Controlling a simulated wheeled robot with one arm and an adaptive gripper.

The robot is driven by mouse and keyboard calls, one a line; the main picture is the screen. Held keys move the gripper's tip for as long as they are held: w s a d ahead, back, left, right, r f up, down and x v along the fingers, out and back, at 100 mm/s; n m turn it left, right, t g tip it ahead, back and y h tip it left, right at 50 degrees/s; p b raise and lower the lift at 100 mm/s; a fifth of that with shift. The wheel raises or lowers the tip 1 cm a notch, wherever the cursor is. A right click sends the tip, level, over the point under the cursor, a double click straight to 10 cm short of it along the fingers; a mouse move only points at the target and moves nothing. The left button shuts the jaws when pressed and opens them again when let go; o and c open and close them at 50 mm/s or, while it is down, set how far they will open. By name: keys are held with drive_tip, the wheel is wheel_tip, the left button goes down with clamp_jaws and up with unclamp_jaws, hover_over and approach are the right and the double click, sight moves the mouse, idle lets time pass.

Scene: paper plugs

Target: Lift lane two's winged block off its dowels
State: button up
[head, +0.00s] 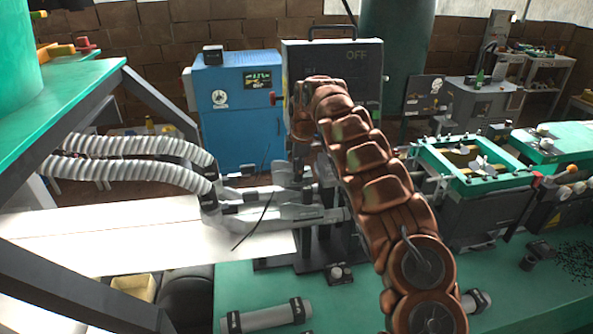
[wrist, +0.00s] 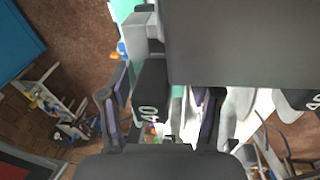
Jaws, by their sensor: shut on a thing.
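In the wrist view, my gripper (wrist: 160,112) has a finger on each side of a dark block (wrist: 152,92) marked "40", which I take to be the winged block. A second dark part (wrist: 309,100) marked "40" is at the right edge of the wrist view.
Grey pipe-like parts (head: 290,213) and two ribbed hoses (head: 140,170) lead to the machine from the left. A blue cabinet (head: 237,125) stands behind. A green frame (head: 478,186) is at right. The green bench (head: 235,290) carries a grey cylinder (head: 268,317) in front.

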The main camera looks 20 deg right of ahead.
drive_tip(key=shift+r, duration=0.55)
drive_tip(key=shift+w+r, duration=0.1)
drive_tip(key=shift+r, duration=0.2)
drive_tip(key=shift+r, duration=0.7)
drive_tip(key=shift+r, duration=1.35)
drive_tip(key=shift+a, duration=0.1)
